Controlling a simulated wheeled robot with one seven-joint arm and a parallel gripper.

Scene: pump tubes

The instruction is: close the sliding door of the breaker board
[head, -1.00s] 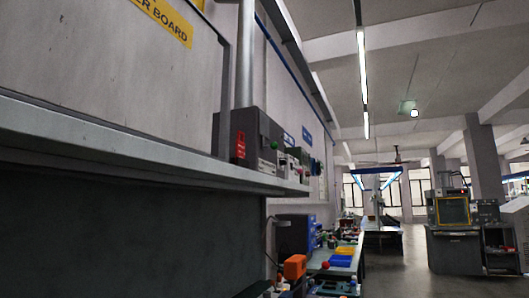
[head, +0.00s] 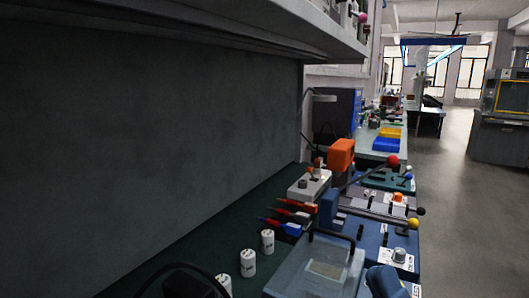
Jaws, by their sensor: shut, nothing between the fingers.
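The breaker board and its sliding door are not in view now; the camera looks below the level where the board's yellow sign showed a second ago. The grey shelf (head: 215,17) that runs under that area crosses the top of the head view. My gripper is not in view.
A dark wall panel (head: 150,130) fills the left. Below it a dark green bench top (head: 190,238) carries white cylinders (head: 248,262), red and blue-handled tools, an orange-topped device (head: 341,154) and a clear box (head: 318,268). Open floor (head: 450,220) lies at the right.

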